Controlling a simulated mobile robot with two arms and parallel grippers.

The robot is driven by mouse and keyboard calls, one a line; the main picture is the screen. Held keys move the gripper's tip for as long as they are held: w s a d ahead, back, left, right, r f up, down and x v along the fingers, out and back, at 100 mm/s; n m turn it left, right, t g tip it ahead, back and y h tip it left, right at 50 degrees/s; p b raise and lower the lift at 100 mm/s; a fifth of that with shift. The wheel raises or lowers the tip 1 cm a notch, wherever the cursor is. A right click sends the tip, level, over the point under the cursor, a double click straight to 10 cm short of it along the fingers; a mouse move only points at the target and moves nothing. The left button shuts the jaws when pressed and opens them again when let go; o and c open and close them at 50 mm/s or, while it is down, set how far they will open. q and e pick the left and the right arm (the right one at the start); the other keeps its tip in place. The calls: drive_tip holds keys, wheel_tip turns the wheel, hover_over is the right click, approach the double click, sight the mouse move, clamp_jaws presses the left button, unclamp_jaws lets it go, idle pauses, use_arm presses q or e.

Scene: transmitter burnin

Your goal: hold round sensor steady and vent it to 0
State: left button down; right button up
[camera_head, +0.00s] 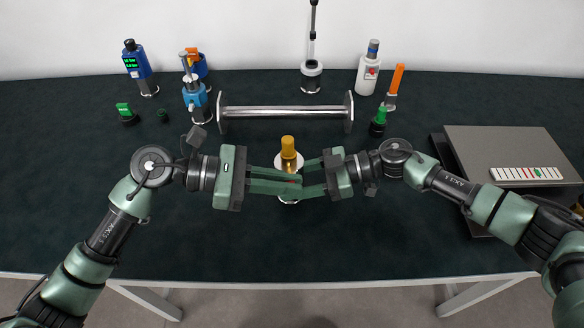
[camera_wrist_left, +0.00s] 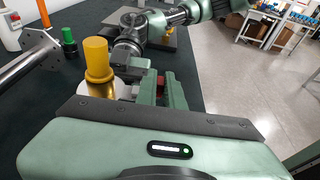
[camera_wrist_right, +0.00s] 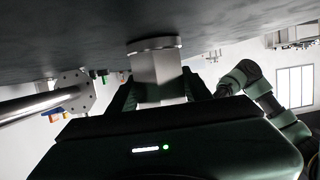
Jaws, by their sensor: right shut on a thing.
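The round sensor stands upright at the middle of the table, with a yellow cap (camera_head: 288,147) above a pale round flange; the cap also shows in the left wrist view (camera_wrist_left: 97,58). My right gripper (camera_head: 308,180) comes from the right and is shut on the sensor's silver body (camera_wrist_right: 157,72), seen between its fingers in the right wrist view. My left gripper (camera_head: 293,181) comes from the left, its fingertips at the sensor's near side. A small red part (camera_wrist_left: 160,84) shows between its fingers; whether they grip it is unclear. Fingers hide the sensor's lower part, and no reading is visible.
A horizontal metal tube (camera_head: 285,112) with end flanges lies just behind the sensor. Blue instruments (camera_head: 137,64), a white bottle-like device (camera_head: 368,72) and an orange-handled part (camera_head: 396,82) stand at the back. A grey box (camera_head: 500,145) is at right. The table's front strip is clear.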

use_arm(q)
drive_tip(key=shift+s+f, duration=0.1)
drive_tip(key=shift+s, duration=0.15)
idle(0.6)
drive_tip(key=c, duration=1.6)
unclamp_jaws()
drive_tip(key=shift+c, duration=0.2)
drive_tip(key=shift+a, duration=0.1)
drive_tip(key=shift+v, duration=2.45)
